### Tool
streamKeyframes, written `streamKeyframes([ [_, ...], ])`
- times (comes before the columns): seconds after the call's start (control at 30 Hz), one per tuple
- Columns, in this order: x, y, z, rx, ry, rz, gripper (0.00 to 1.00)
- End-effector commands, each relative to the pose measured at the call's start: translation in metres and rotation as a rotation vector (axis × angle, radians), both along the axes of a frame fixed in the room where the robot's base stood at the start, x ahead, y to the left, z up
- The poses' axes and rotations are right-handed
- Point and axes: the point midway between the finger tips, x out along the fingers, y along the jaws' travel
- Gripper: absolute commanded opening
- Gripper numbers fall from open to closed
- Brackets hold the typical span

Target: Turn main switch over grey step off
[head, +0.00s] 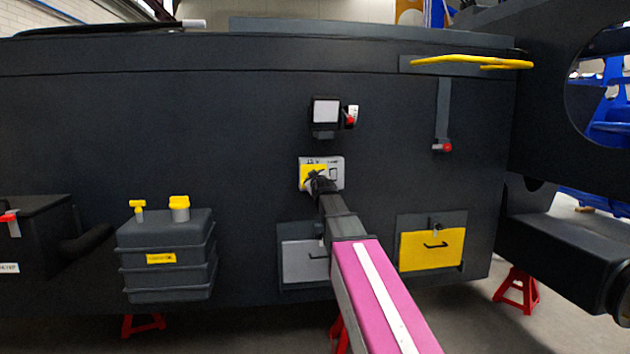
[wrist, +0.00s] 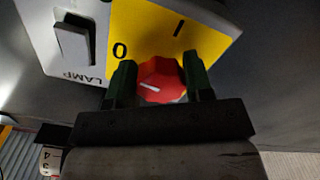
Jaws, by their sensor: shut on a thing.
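The main switch is a red rotary knob (wrist: 162,80) on a yellow plate (wrist: 150,30) marked 0 and I. A short white line on the knob lies nearly level in the wrist view; I cannot tell which end is its pointer. In the head view the yellow-and-grey switch panel (head: 334,163) sits on the dark chassis wall, above the grey step (head: 300,262). My gripper (wrist: 158,82) is shut on the red knob, with one dark green finger on each side. In the head view my gripper (head: 320,184) hides the knob.
A rocker switch labelled LAMP (wrist: 73,42) sits beside the yellow plate. Above the panel are a white-faced box (head: 326,112) and a small red knob (head: 350,119). A yellow step (head: 432,250), a red-tipped lever (head: 442,147) and a dark tank (head: 166,250) are nearby.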

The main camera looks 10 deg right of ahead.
Motion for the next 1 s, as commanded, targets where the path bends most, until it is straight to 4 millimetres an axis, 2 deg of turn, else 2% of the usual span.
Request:
streamKeyframes([
  [0.4,-0.0004,-0.0006,-0.0001,-0.210,0.001,0.000,0.24],
  [1.0,-0.0005,-0.0006,-0.0001,-0.249,0.001,0.000,0.24],
])
